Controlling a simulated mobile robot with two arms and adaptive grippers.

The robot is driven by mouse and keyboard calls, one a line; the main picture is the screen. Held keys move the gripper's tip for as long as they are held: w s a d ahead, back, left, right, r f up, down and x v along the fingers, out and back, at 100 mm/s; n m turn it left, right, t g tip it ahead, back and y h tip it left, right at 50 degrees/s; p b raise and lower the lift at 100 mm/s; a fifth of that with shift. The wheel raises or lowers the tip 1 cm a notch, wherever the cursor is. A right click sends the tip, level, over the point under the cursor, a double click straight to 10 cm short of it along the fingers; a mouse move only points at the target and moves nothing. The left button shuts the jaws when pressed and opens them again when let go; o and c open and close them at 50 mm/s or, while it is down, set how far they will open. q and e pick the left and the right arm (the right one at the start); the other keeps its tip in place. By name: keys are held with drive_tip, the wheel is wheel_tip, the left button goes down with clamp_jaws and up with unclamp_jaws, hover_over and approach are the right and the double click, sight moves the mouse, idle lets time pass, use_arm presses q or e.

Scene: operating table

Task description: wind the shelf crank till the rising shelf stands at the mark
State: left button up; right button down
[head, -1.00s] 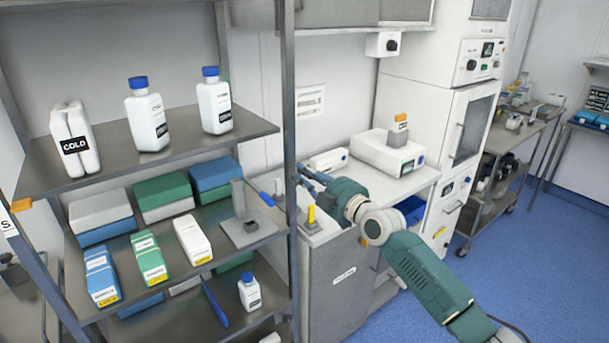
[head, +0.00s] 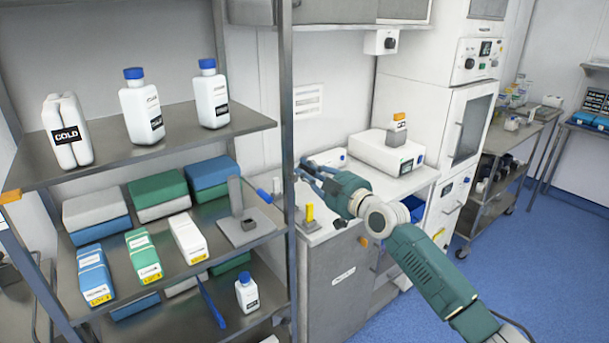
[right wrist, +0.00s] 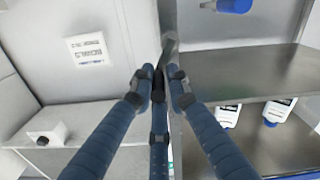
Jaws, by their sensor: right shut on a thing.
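My right gripper (head: 304,173) is at the right front post (head: 291,150) of the shelf rack in the head view. In the right wrist view its blue fingers (right wrist: 164,82) close together around a dark grey rod-like piece (right wrist: 169,50). The crank is largely hidden by the fingers, and I cannot tell its angle. The upper shelf (head: 195,140) carries a white COLD pack and two blue-capped bottles. An orange tab (head: 10,197) is at its left front corner. I cannot tell which shelf rises or whether it is level with a mark. My left gripper is not in view.
The lower shelf (head: 200,263) holds several boxes and a grey stand (head: 241,222). A counter (head: 405,186) with a white device (head: 384,152) stands behind my right arm. Blue floor (head: 545,260) is open at the right.

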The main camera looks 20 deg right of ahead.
drive_tip(key=shift+w+d+r+m+b, duration=0.1)
drive_tip(key=shift+w+d+m+b, duration=0.1)
drive_tip(key=shift+d+m+b, duration=0.5)
drive_tip(key=shift+d+f+m, duration=0.2)
drive_tip(key=shift+f+m, duration=0.05)
drive_tip(key=shift+m, duration=0.55)
idle(0.5)
drive_tip(key=c, duration=1.7)
unclamp_jaws()
drive_tip(key=shift+f, duration=0.1)
drive_tip(key=shift+c, duration=0.2)
drive_tip(key=shift+s+f, duration=0.15)
drive_tip(key=shift+s, duration=0.05)
drive_tip(key=v, duration=1.1)
drive_tip(key=shift+s+d, duration=0.3)
drive_tip(key=shift+d, duration=0.1)
